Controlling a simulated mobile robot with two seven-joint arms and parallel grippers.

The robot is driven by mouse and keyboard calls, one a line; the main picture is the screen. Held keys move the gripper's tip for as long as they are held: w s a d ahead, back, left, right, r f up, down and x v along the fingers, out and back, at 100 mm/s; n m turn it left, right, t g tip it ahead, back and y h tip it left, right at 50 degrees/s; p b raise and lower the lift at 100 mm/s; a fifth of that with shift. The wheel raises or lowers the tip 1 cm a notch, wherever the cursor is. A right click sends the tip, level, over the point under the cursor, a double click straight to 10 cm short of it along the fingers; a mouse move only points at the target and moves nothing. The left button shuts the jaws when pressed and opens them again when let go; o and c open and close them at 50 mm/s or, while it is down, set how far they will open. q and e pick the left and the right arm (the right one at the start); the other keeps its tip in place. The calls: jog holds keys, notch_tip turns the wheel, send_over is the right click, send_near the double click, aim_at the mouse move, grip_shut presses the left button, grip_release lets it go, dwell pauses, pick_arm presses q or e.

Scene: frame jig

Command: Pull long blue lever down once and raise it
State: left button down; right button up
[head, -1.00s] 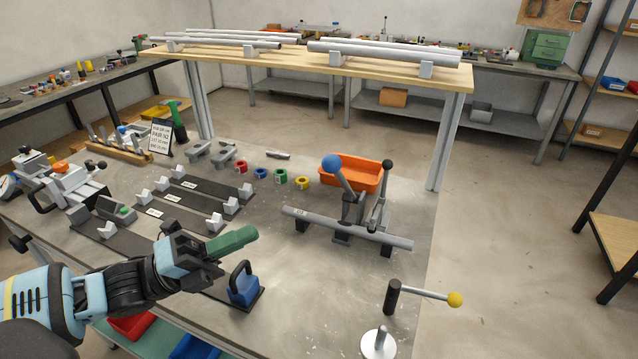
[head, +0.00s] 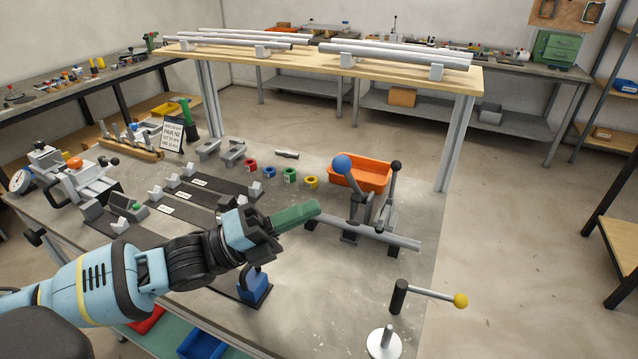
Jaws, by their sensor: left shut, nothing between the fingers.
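The long blue lever, a grey arm with a large blue ball (head: 342,164) on its end, stands raised on a grey press-like fixture (head: 364,213), leaning up to the left. A shorter lever with a black ball (head: 395,167) stands upright to its right. A long grey tube (head: 400,239) lies across the fixture's base on black supports. My left gripper (head: 317,208) has green fingers, shut and empty, pointing right. It is in front of and below the blue ball in the picture, apparently apart from it, and covers the tube's left end. My right gripper is out of view.
An orange bin (head: 362,172) stands behind the levers. A yellow-knobbed handle on a black post (head: 398,298) is at front right. A blue padlock-shaped block (head: 254,287) sits below my left arm. Coloured rings (head: 289,175) lie left of the bin. Bare tabletop lies in front of the tube.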

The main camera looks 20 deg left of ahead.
pick_arm(q)
jog(key=w+r, duration=0.1)
jog(key=w, duration=0.1)
jog(key=w+d+r, duration=0.1)
jog(key=w, duration=0.1)
jog(key=shift+w+d+r+p, duration=0.1)
jog(key=shift+d+r+p, duration=0.1)
jog(key=shift+p, duration=0.15)
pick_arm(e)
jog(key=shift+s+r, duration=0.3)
pick_arm(q)
jog(key=shift+a, duration=0.1)
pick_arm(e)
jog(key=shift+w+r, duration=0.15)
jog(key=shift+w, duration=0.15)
